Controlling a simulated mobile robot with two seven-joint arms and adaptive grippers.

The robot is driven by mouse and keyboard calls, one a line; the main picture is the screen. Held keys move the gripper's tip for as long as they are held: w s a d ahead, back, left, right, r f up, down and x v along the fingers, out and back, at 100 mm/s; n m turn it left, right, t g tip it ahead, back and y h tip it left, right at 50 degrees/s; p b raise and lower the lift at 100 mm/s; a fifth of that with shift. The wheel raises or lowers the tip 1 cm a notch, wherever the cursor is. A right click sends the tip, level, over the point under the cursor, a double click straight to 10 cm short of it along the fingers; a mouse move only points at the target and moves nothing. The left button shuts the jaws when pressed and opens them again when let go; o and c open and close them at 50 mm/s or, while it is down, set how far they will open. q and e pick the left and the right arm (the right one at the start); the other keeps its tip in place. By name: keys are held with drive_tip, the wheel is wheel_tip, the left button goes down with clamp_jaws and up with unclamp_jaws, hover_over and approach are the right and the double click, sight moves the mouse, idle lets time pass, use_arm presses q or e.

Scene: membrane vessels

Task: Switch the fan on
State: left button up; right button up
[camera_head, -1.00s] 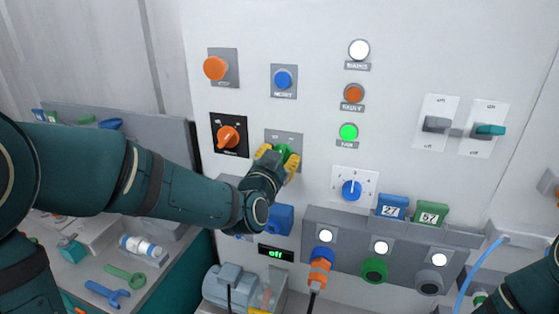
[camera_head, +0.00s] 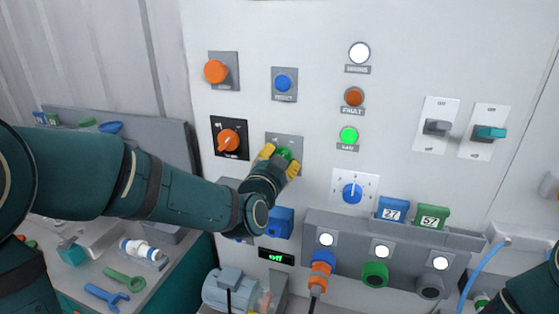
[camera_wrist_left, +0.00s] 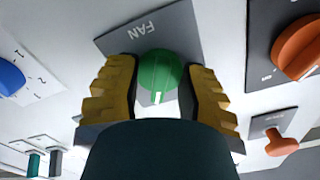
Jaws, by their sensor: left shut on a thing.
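The green fan knob (camera_head: 284,153) sits on a grey plate on the white panel. In the left wrist view the plate is labelled FAN, upside down, and the knob (camera_wrist_left: 160,72) has a white mark at its lower edge. My left gripper (camera_head: 280,162) is shut on the knob, with its yellow fingers on either side of it. The left wrist view shows the same gripper (camera_wrist_left: 162,90). A small display (camera_head: 276,257) below reads "off" in green. My right gripper is not in view; part of my right arm shows at the lower right.
Close around are an orange rotary knob (camera_head: 229,140), a blue button (camera_head: 284,82), an orange button (camera_head: 215,71) and a blue dial (camera_head: 352,193). The round lamp (camera_head: 348,136) glows green. Two lever switches (camera_head: 437,127) (camera_head: 489,132) are at the right.

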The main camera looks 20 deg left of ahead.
use_arm(q)
drive_tip(key=o, duration=0.7)
drive_tip(key=shift+r, duration=0.1)
drive_tip(key=o, duration=0.6)
drive_tip(key=shift+w, duration=0.15)
drive_tip(key=s, duration=0.7)
drive_tip(key=shift+s+a, duration=0.15)
drive_tip(key=shift+s, duration=0.15)
